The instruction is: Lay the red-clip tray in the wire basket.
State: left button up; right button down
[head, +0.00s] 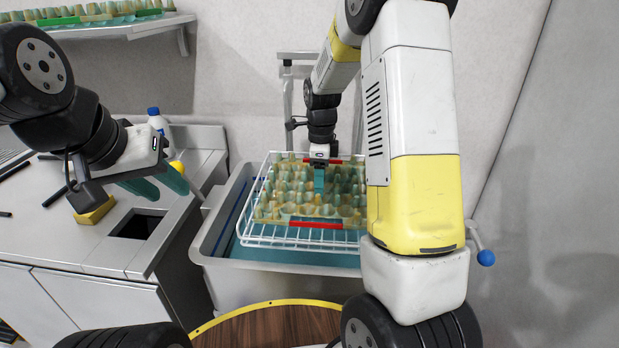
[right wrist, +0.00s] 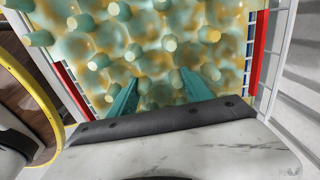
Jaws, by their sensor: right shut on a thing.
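The red-clip tray (head: 285,207) is a greenish-tan egg tray with many raised bumps and a red clip on its near and far edges. In the head view it lies within the outline of the white wire basket (head: 262,238); I cannot tell whether it rests fully on the wires. My right gripper (head: 319,184) is over the tray, shut on it. In the right wrist view both teal fingers (right wrist: 163,88) reach down among the bumps of the tray (right wrist: 140,50), with red clips at both sides. My left gripper (head: 161,186) is open and empty above the counter at the left.
The basket sits over a grey tub (head: 215,258) with a teal inside. A shelf (head: 120,27) at the upper left holds other trays.

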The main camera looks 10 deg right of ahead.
jog(key=shift+f, duration=1.15)
jog(key=shift+f, duration=0.15)
jog(key=shift+c, duration=2.3)
grip_release()
